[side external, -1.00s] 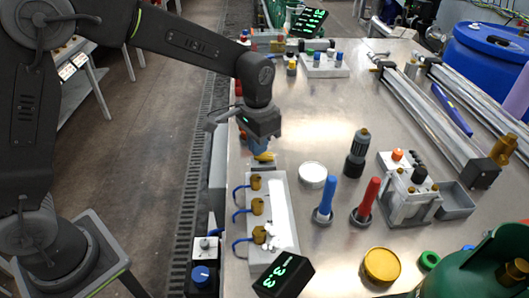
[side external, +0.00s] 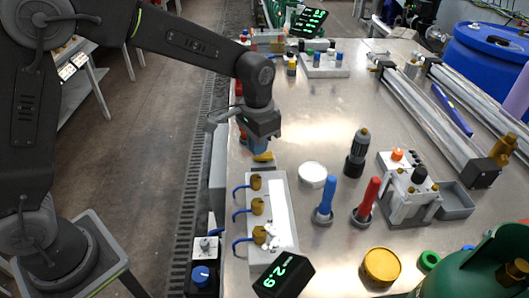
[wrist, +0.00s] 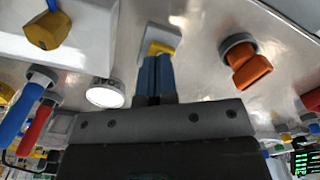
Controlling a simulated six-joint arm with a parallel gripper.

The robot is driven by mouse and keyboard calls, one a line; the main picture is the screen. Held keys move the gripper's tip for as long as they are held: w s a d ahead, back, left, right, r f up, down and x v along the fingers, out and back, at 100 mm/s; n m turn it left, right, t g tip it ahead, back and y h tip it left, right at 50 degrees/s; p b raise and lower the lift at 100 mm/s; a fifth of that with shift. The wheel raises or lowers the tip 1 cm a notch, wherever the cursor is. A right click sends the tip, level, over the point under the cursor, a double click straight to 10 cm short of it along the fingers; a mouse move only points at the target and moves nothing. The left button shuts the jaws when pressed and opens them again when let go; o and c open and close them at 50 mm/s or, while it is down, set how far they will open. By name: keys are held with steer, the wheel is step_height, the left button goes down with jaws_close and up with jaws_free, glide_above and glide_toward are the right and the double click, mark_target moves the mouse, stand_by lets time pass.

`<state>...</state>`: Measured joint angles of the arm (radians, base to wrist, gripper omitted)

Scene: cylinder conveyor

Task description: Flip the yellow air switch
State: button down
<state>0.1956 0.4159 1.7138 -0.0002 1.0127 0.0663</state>
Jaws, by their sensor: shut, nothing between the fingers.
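The yellow air switch (side external: 264,157) sits near the left edge of the metal table, just behind the white valve block. In the wrist view the yellow switch (wrist: 160,47) stands on a small grey base (wrist: 158,38), partly hidden by my fingers. My gripper (side external: 258,145) points down right over the switch. Its blue fingertips (wrist: 156,62) are closed together with nothing between them, and they overlap the yellow part in the wrist view. I cannot tell whether they touch it or which way the switch is set.
A white block with brass valves (side external: 256,207) and blue hoses stands close in front. A white round disc (side external: 313,174), blue handle (side external: 325,195) and red handle (side external: 369,198) stand to the right. An orange valve (wrist: 250,66) is beside the switch in the wrist view.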

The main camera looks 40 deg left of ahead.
steer(key=shift+r, duration=3)
steer(key=shift+r, duration=0.1)
steer(key=s+a+r+n+t, duration=0.1)
steer(key=s+a+r, duration=0.15)
steer(key=s, duration=0.25)
steer(key=s+a+r+t, duration=0.2)
steer(key=s+r, duration=0.2)
steer(key=s, duration=0.1)
steer(key=s+a+f+n+t, duration=0.2)
steer(key=s+a, duration=0.2)
steer(key=s, duration=0.8)
steer(key=shift+t, duration=0.3)
steer(key=shift+r, duration=0.1)
